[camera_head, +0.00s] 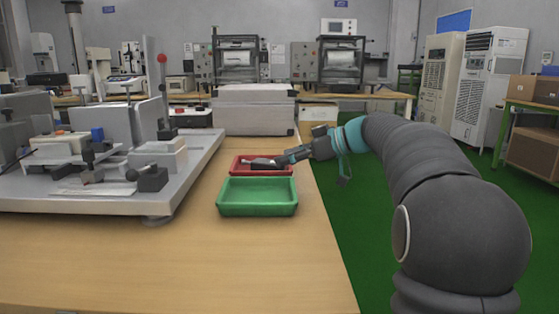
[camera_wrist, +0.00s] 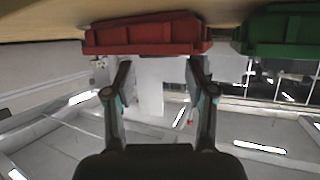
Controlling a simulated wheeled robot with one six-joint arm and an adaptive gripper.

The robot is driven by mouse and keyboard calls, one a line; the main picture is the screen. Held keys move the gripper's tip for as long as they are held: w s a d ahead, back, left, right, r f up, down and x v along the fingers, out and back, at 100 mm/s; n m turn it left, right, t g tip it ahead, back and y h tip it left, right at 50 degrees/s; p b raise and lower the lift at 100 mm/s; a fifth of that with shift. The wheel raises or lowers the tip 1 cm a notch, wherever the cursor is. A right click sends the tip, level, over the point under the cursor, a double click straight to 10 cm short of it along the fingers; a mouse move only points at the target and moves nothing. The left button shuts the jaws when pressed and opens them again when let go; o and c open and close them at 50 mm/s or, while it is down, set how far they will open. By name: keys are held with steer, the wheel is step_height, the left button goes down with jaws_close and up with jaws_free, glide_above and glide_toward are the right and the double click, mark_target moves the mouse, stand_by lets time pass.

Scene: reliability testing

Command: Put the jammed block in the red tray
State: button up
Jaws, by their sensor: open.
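The red tray (camera_head: 240,167) sits on the table just behind the green tray (camera_head: 257,197). My gripper (camera_head: 276,161) reaches in from the right at the red tray. In the wrist view my gripper (camera_wrist: 160,68) is open, its two fingers apart with nothing between them. The red tray (camera_wrist: 145,36) lies across the top of that view, close to the fingertips, and the green tray (camera_wrist: 282,35) is at top right. A grey shape at the red tray in the head view may be a fingertip or a block; I cannot tell. I cannot identify the jammed block for certain.
A test rig on a grey plate (camera_head: 75,202) fills the left of the table, with a small blue part (camera_head: 97,134) and dark clamps on it. A large grey case (camera_head: 255,109) stands behind the trays. The table front is clear.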

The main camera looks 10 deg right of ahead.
steer(key=v, duration=0.8)
steer(key=shift+w, duration=0.1)
stand_by(1.0)
steer(key=shift+c, duration=0.2)
